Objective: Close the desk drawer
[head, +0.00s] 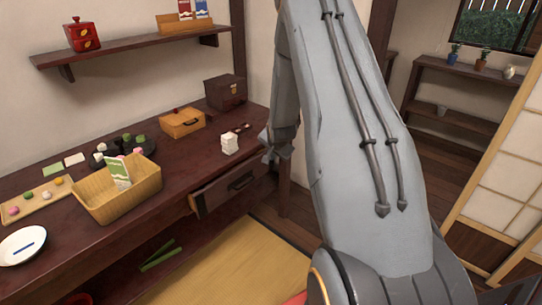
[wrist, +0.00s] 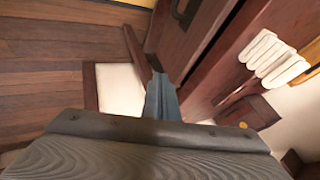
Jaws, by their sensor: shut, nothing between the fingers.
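The desk drawer (head: 222,194) is at the right end of the dark wooden desk (head: 190,155). It stands slightly out from the desk front, and its pale side shows at the left edge. Its dark handle (head: 241,181) is on the front. In the wrist view a dark handle (wrist: 181,14) shows on a reddish-brown front at the top. My gripper (head: 272,155) is by the desk's right end, just right of the drawer, partly hidden by my arm. In the wrist view its fingers (wrist: 160,82) are together and empty. I cannot tell whether they touch the wood.
A white stack (head: 230,143) stands on the desktop above the drawer; a wooden box (head: 182,123) and a basket (head: 125,190) are further left. A yellow mat (head: 235,265) lies before the desk. Bare wooden floor (wrist: 45,60) is left of my fingers in the wrist view.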

